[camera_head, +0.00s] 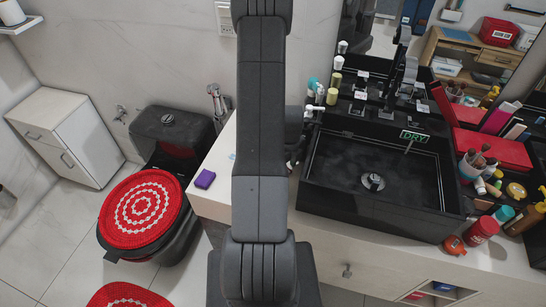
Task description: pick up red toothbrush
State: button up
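I cannot make out a red toothbrush for certain. A clear cup (468,171) holding several brushes stands right of the black sink, but I cannot tell whether any is a red toothbrush. My gripper is not visible. My dark arm runs upright through the middle of the view and hides part of the white counter and whatever lies behind it.
A black vessel sink (330,190) stands on the white counter (213,175). A purple block (205,179) lies near the counter's left end. Bottles and a red bottle (482,231) crowd the right side. A toilet with a red lid cover (140,209) stands left.

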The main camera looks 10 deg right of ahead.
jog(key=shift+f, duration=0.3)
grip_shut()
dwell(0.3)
